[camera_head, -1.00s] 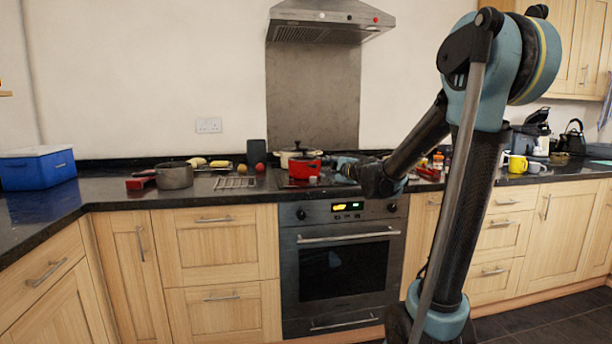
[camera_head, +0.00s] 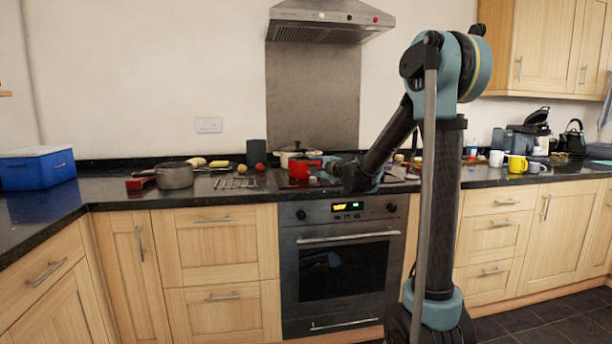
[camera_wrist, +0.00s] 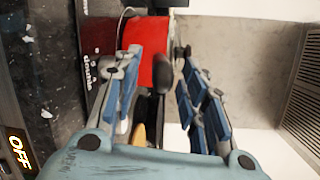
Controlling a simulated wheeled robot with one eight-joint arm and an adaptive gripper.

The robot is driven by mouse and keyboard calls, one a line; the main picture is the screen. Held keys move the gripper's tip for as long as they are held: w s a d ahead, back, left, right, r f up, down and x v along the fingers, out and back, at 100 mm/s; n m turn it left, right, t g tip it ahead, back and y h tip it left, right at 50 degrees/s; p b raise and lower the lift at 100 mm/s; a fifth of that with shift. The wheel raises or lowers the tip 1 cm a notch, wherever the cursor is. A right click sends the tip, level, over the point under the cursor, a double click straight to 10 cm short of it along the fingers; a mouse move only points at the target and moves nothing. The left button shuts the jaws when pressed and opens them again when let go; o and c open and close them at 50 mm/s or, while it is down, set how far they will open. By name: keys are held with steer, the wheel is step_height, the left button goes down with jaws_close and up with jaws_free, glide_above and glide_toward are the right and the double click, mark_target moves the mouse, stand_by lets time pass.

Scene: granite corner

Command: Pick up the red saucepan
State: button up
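The red saucepan (camera_head: 302,168) stands on the dark hob above the oven. In the wrist view its red side (camera_wrist: 146,48) fills the space just ahead of my fingers. A dark rounded piece, seemingly the end of its handle (camera_wrist: 163,74), points towards the camera between the fingers. My gripper (camera_head: 330,167) is at the saucepan's right side in the head view and overlaps its edge. In the wrist view my gripper (camera_wrist: 160,82) is open, with blue-padded fingers on either side of the dark piece. I cannot tell whether a finger touches it.
A cream lidded pot (camera_head: 291,152) stands close behind the saucepan. A grey pot (camera_head: 174,177), a wire rack (camera_head: 236,183) and a dark cylinder (camera_head: 256,152) are to the left. A blue box (camera_head: 37,170) is at far left, and a yellow mug (camera_head: 517,164) at right.

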mark_target(307, 165)
steer(key=shift+x, duration=2.5)
steer(key=shift+f, duration=0.1)
jaws_close()
